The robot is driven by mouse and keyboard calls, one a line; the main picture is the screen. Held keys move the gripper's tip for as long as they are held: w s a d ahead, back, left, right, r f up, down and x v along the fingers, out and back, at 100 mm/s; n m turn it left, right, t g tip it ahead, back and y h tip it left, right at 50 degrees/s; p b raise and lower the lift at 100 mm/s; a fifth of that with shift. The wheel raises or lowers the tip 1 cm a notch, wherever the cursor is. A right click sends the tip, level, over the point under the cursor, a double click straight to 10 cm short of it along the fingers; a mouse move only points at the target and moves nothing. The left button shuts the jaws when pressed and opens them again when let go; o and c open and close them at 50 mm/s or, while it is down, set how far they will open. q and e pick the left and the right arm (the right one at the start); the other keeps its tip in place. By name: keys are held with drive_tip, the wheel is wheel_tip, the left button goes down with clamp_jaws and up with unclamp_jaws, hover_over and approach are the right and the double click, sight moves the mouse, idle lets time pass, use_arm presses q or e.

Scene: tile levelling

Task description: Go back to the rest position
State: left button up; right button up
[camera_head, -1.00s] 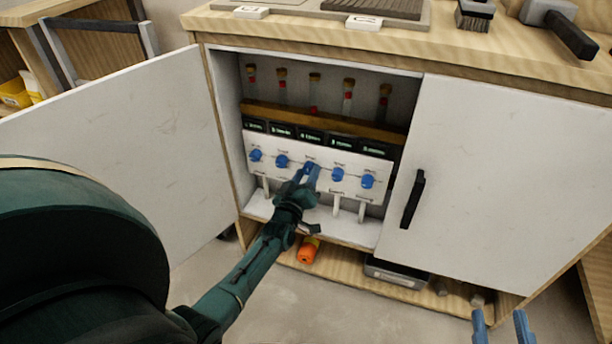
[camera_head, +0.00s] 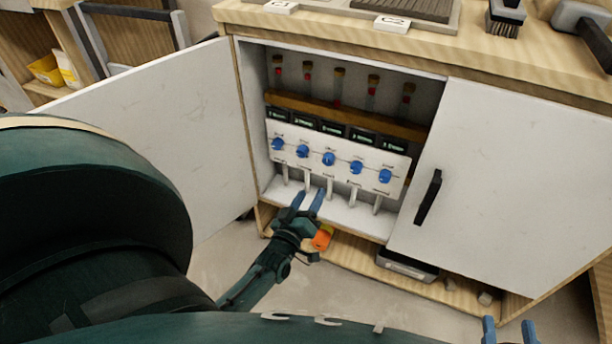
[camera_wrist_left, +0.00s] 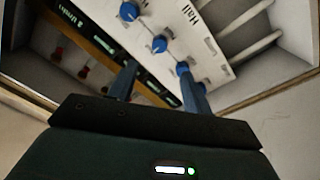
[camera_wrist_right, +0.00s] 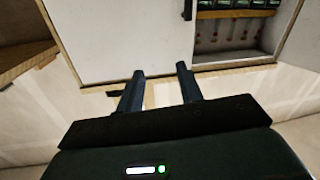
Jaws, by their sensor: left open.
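My left gripper (camera_head: 308,203) is open and empty, in front of the cabinet's lower opening and below the white panel (camera_head: 300,152) with its row of blue knobs (camera_head: 329,158). In the left wrist view its two fingers (camera_wrist_left: 160,88) are apart, with the panel and knobs beyond them. My right gripper (camera_head: 509,326) shows only its fingertips at the bottom right of the head view. In the right wrist view its fingers (camera_wrist_right: 160,78) are apart with nothing between them, and the cabinet is beyond.
The left cabinet door (camera_head: 150,130) stands wide open; the right door (camera_head: 520,180) with a black handle (camera_head: 428,197) covers the right side. An orange object (camera_head: 322,238) lies on the lower ledge beside my left gripper. A grey box (camera_head: 405,266) sits to its right.

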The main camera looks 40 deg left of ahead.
use_arm(q)
drive_tip(key=shift+v, duration=0.9)
